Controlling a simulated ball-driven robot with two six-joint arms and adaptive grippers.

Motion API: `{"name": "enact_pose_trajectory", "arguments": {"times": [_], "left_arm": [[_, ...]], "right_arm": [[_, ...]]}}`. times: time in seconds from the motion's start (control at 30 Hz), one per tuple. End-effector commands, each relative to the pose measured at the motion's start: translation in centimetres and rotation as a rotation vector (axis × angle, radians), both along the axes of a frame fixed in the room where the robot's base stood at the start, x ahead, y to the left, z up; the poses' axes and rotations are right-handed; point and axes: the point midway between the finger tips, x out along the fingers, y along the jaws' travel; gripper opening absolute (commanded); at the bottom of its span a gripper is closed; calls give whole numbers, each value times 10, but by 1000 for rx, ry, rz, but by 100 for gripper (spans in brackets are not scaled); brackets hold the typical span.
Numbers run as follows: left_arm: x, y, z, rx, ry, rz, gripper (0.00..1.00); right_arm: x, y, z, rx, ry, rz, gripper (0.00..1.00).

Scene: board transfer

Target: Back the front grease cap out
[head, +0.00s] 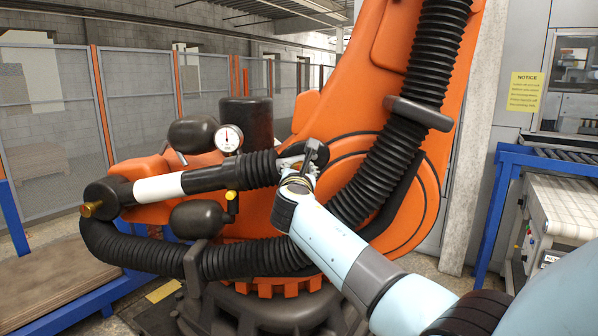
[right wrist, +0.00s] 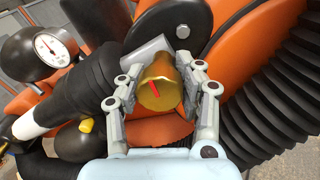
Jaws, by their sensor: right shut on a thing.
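A gold grease cap with a red mark on its face (right wrist: 158,88) sits between the fingers of my right gripper (right wrist: 160,76) in the right wrist view. The gripper is shut on it, one finger on each side. The red mark runs slantwise, from lower left to upper right. In the head view my right gripper (head: 306,163) is at the orange robot's joint, and the cap is mostly hidden by my wrist. I cannot tell whether the cap is fully seated. My left gripper is in neither view.
The large orange robot (head: 262,208) fills the middle. A thick black ribbed hose (head: 408,108) runs close to the right of my gripper. A dial gauge (head: 228,138) and black cylinders stand left. Another brass knob (head: 90,209) is at far left.

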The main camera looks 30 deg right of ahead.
Motion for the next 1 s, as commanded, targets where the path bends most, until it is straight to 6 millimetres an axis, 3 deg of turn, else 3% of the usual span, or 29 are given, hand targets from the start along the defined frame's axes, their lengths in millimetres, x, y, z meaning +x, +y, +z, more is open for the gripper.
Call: {"name": "enact_pose_trajectory", "arguments": {"times": [0.03, 0.1, 0.13, 0.33, 0.67, 1.0], "left_arm": [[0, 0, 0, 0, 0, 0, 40], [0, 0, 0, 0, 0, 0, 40], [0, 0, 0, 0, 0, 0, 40], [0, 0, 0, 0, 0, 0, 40], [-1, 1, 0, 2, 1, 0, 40], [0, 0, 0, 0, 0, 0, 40]], "right_arm": [[-2, 1, -10, 7, 14, 0, 3], [-2, 1, -10, 7, 14, 0, 2], [-2, 1, -10, 7, 14, 0, 38], [-1, 1, -6, 5, 8, 0, 63], [-4, 3, -3, 3, 4, 1, 63], [-58, 44, -5, 8, 4, 1, 63]]}}
